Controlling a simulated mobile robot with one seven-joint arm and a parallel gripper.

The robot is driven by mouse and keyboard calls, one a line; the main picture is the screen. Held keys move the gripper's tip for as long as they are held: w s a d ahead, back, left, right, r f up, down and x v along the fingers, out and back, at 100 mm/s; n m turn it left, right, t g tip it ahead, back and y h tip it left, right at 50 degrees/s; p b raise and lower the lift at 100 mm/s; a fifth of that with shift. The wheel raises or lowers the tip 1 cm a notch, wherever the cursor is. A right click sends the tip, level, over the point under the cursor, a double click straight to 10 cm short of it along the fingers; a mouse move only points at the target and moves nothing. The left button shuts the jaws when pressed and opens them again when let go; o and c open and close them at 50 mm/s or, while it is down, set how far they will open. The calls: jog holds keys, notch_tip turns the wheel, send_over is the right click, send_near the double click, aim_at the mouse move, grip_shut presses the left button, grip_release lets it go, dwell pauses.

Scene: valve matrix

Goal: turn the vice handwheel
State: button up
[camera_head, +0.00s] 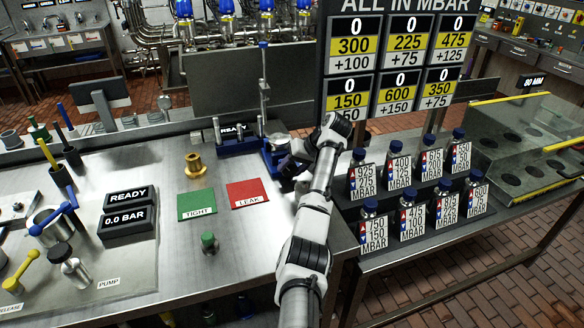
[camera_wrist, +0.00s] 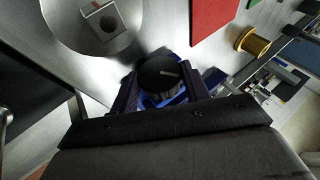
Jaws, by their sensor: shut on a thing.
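The handwheel (camera_wrist: 158,74) is a dark round knob with a pale mark on it, seen in the wrist view between my two fingers. Blue metal, seemingly of the vice (camera_wrist: 168,99), shows just below it. My gripper (camera_wrist: 162,84) is shut on the handwheel, one finger on each side. In the head view my gripper (camera_head: 291,168) is at the right end of the steel bench, beside the blue vice (camera_head: 270,155). The handwheel cannot be made out there, as my gripper and wrist cover that spot.
A red LEAK mat (camera_head: 247,193) and a green TIGHT mat (camera_head: 197,204) lie left of my arm. A brass fitting (camera_head: 194,166) stands behind them. Several blue-capped labelled bottles (camera_head: 410,222) stand on the right table.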

dwell(0.3)
jog(key=o, duration=0.7)
jog(key=shift+r, duration=0.1)
jog(key=v, duration=1.3)
jog(key=shift+s+d+r, duration=0.15)
jog(key=shift+d, duration=0.15)
jog(key=shift+o, duration=0.4)
